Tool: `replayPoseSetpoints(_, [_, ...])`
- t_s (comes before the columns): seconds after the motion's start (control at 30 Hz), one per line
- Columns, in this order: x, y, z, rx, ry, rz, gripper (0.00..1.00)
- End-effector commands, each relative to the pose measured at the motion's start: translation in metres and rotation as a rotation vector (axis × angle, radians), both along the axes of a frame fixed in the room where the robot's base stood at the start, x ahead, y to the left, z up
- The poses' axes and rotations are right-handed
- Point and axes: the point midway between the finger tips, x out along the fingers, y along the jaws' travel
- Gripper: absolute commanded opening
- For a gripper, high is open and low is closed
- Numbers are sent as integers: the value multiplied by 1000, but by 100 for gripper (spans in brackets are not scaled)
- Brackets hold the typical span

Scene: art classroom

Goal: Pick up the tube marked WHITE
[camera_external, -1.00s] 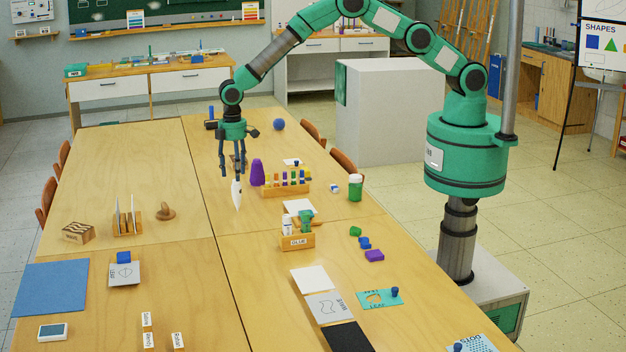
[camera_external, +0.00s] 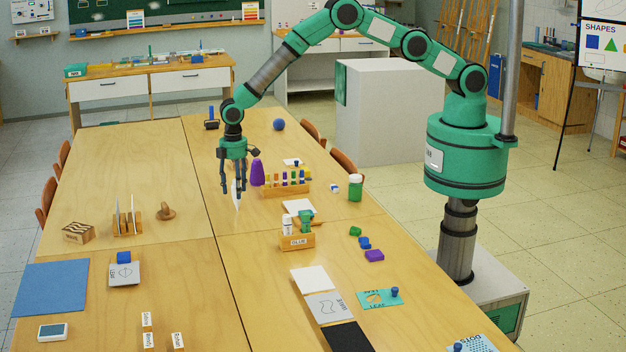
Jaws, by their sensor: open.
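A slim white tube-like thing (camera_external: 237,201) shows at my gripper on the far part of the table, with a narrow lower end. Its label cannot be read, so I cannot tell for certain that it is the tube marked WHITE. My gripper (camera_external: 231,194) points straight down with its fingers open. The fingers overlap the white thing in this view and hide part of it. I cannot tell whether they touch it.
A GLUE holder (camera_external: 297,241) is nearer the camera. A wooden knobbed piece (camera_external: 166,212) is to the left. The tabletop left of my gripper is mostly clear.

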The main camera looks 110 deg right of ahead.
Motion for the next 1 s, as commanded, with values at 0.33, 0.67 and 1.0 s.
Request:
replayPoseSetpoints(0.33, [-2, -1, -30, 0, 2, 0, 51])
replayPoseSetpoints(0.67, [-2, -1, -51, 0, 1, 0, 51])
replayPoseSetpoints(1.0, [-2, -1, -51, 0, 1, 0, 51])
